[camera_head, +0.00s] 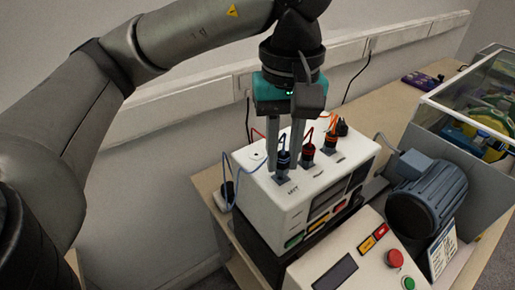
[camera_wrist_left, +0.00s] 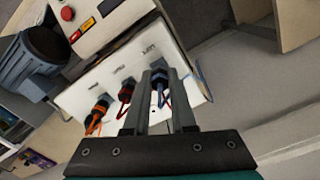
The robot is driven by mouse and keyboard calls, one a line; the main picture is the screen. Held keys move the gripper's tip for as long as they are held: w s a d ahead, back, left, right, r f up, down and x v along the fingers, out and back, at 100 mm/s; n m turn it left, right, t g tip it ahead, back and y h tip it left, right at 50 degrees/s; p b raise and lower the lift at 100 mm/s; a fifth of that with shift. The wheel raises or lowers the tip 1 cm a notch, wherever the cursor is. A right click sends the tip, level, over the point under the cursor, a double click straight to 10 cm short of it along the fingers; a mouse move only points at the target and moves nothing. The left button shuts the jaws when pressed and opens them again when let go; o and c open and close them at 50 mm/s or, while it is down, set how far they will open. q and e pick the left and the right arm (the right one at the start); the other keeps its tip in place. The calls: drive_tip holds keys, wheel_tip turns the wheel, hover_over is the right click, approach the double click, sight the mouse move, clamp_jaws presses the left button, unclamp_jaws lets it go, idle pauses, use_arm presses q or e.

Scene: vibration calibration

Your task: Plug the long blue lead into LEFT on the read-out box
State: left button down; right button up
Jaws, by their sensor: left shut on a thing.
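The white read-out box (camera_head: 296,221) stands on a table in the middle of the head view. My left gripper (camera_head: 284,168) points down over its top and is shut on the blue plug (camera_head: 283,159) of the blue lead (camera_head: 233,172). The plug is upright at the socket behind the left-hand label. In the left wrist view, the blue plug (camera_wrist_left: 159,79) is between the fingers, beside the label (camera_wrist_left: 149,48). I cannot tell whether it is fully seated. A red plug (camera_head: 308,156) and an orange plug (camera_head: 330,143) stand in line to its right. My right gripper is out of view.
A control panel with a red button (camera_head: 394,258) is in front of the box. A blue-grey motor (camera_head: 428,197) and a clear-walled case (camera_head: 457,110) are to the right. A wall with trunking (camera_head: 190,107) runs behind. Red and orange leads loop close to the fingers.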

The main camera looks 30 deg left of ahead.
use_arm(q)
drive_tip(key=shift+f+b, duration=0.75)
drive_tip(key=shift+b, duration=0.7)
idle(2.7)
drive_tip(key=m, duration=0.4)
idle(0.4)
drive_tip(key=shift+m+b, duration=0.35)
drive_tip(key=shift+m, duration=1.75)
drive_tip(key=m, duration=0.4)
drive_tip(key=shift+r, duration=0.1)
drive_tip(key=c, duration=0.7)
unclamp_jaws()
